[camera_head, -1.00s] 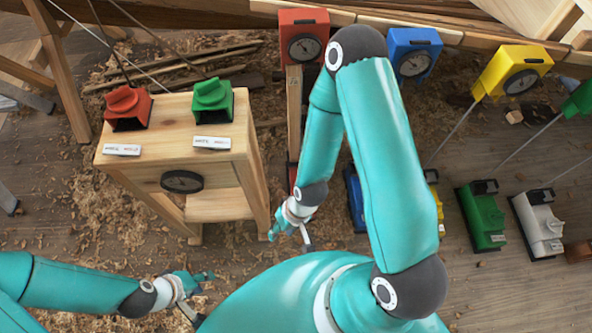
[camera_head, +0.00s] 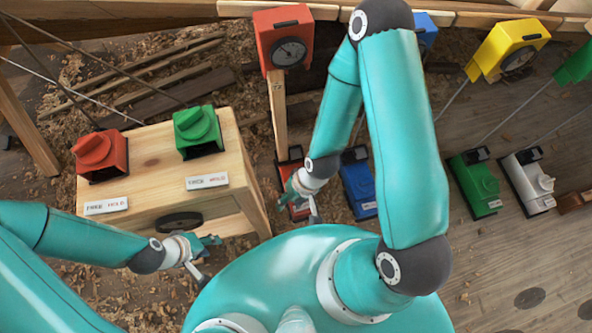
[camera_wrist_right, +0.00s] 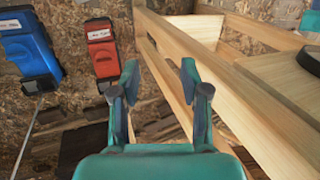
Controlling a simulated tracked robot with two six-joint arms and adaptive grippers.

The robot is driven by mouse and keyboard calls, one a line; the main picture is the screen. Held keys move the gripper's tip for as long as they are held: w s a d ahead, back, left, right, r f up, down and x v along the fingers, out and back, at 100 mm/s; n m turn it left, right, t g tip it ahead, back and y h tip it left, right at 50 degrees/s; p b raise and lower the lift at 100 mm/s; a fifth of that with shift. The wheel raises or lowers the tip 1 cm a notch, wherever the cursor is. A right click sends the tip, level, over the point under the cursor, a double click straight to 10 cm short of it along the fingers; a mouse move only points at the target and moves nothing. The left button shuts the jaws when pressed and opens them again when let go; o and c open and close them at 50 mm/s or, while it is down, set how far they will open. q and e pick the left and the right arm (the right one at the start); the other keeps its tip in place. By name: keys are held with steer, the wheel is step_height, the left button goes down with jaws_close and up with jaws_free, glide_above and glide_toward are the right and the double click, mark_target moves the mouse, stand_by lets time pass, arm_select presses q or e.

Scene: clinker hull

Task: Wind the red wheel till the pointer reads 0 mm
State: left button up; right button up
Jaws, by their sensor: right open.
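A red gauge box (camera_head: 284,38) with a round dial (camera_head: 289,52) hangs at the hull's edge. A post runs from it down to a red unit (camera_head: 290,175) on the floor, partly hidden behind my right gripper (camera_head: 303,207). The dial's reading is too small to tell. The red unit also shows in the right wrist view (camera_wrist_right: 102,50), with a white label; no wheel is clear there. My right gripper is open and empty, its fingers (camera_wrist_right: 164,90) apart near the red unit. My left gripper (camera_head: 210,262) is open and empty in front of the wooden stand.
The wooden stand (camera_head: 150,190) carries a red knob unit (camera_head: 101,155) and a green one (camera_head: 199,131). A blue floor unit (camera_head: 360,185) stands right of the red one. A stand rail (camera_wrist_right: 215,85) runs close beside my right fingers.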

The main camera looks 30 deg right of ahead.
steer(key=shift+o, duration=1.3)
steer(key=shift+w+f+b, duration=0.1)
steer(key=shift+f+b, duration=0.2)
steer(key=o, duration=0.5)
steer(key=f+b, duration=0.2)
steer(key=w+f+b, duration=0.1)
steer(key=shift+w+d+f+t, duration=0.1)
steer(key=shift+d+f+t, duration=0.15)
steer(key=shift+t, duration=0.05)
steer(key=w+d+f+t+h+b, duration=0.1)
steer(key=w+d+f+b, duration=0.3)
steer(key=f+b, duration=0.7)
steer(key=w+d+f+t+h+b, duration=0.1)
steer(key=w+d+f+h+b, duration=0.1)
steer(key=w+d+f+b, duration=0.2)
steer(key=w+d+f+t+h+b, duration=0.1)
steer(key=w+d+f+b, duration=0.3)
steer(key=f+b, duration=1.5)
steer(key=shift+w+d+f+m+h, duration=0.15)
steer(key=shift+w+f, duration=0.65)
steer(key=shift+f, duration=0.45)
steer(key=shift+w+a+f+m+h, duration=0.1)
steer(key=shift+w+f+h, duration=0.1)
steer(key=shift+w+f, duration=0.8)
steer(key=shift+w+d+f+m+h, duration=0.15)
steer(key=shift+w+f, duration=0.45)
steer(key=shift+f, duration=0.85)
